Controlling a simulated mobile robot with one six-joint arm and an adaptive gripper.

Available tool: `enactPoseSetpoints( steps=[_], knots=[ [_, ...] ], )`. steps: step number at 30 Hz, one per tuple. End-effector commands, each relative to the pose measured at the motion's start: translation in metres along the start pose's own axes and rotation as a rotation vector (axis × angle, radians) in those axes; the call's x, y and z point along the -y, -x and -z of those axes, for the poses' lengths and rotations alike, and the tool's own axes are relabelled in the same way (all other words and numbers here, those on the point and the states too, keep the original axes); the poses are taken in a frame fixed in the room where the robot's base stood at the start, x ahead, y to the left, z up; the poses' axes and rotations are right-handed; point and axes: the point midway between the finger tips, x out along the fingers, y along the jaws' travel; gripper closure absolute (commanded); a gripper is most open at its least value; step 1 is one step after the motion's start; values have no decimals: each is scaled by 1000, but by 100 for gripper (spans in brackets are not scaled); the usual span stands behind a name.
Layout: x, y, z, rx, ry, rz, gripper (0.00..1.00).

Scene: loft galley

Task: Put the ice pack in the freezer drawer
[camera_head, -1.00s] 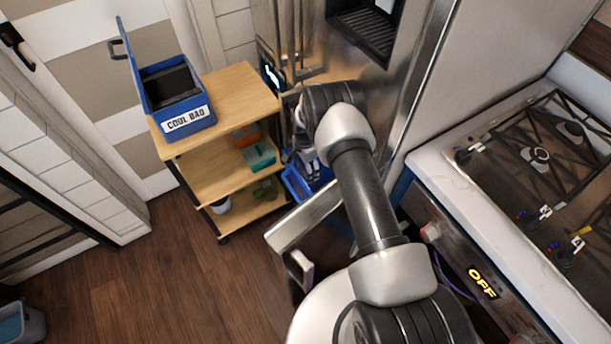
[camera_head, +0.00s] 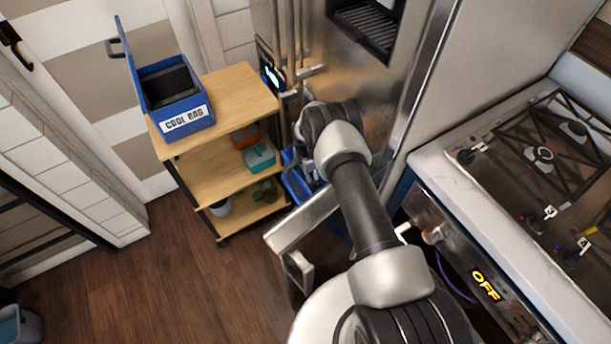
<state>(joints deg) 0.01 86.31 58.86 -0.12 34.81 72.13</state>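The freezer drawer (camera_head: 303,218) is pulled out at the bottom of the steel fridge, with its handle facing the lower left. Part of a blue bin (camera_head: 296,184) shows inside it, left of my arm. My wrist is over the back of the drawer, close to the fridge front. My gripper (camera_head: 306,160) is mostly hidden behind and below my wrist, and its fingers cannot be made out. I cannot make out the ice pack. The open blue cool bag (camera_head: 186,122) stands on the cart with its lid up, and its inside looks dark.
The wooden cart (camera_head: 240,88) stands left of the fridge, with small containers on its lower shelves. The fridge (camera_head: 400,75) and its vertical handles are close to my wrist. A stove (camera_head: 545,170) is on the right.

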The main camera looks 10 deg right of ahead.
Motion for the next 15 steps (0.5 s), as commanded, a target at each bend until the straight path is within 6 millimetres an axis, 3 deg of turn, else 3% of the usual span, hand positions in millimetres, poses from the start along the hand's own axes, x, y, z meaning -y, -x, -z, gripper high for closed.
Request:
enactPoseSetpoints(
  steps=[2, 3, 6, 15],
  knots=[
    [1, 1, 0, -1, 0, 2, 68],
    [0, 0, 0, 0, 0, 1, 28],
    [0, 0, 0, 0, 0, 1, 21],
    [0, 1, 0, 0, 0, 1, 21]
  ],
)
